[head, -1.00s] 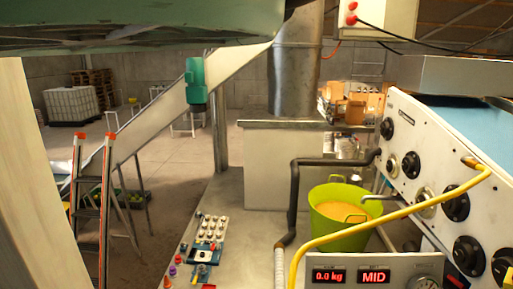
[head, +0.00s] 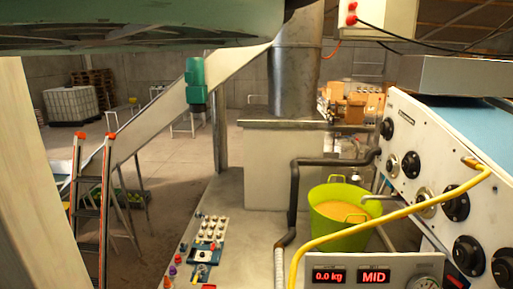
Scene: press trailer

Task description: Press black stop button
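No button that I can clearly make out as the black stop button shows in the head view. A small control panel (head: 209,243) with rows of pale buttons lies at the lower middle. Several small coloured buttons, red, purple and blue, sit by its lower left; they are too small to read. A white machine panel (head: 455,175) with several round black knobs (head: 456,206) stands at the right. My gripper is not in view.
A yellow-green tub (head: 341,218) with orange contents stands beside the machine. A yellow hose (head: 380,219) arcs in front of it. A display box (head: 375,268) reads "0.0 kg" and "MID". A ladder (head: 90,205) stands at the left. Open floor (head: 155,185) lies behind it.

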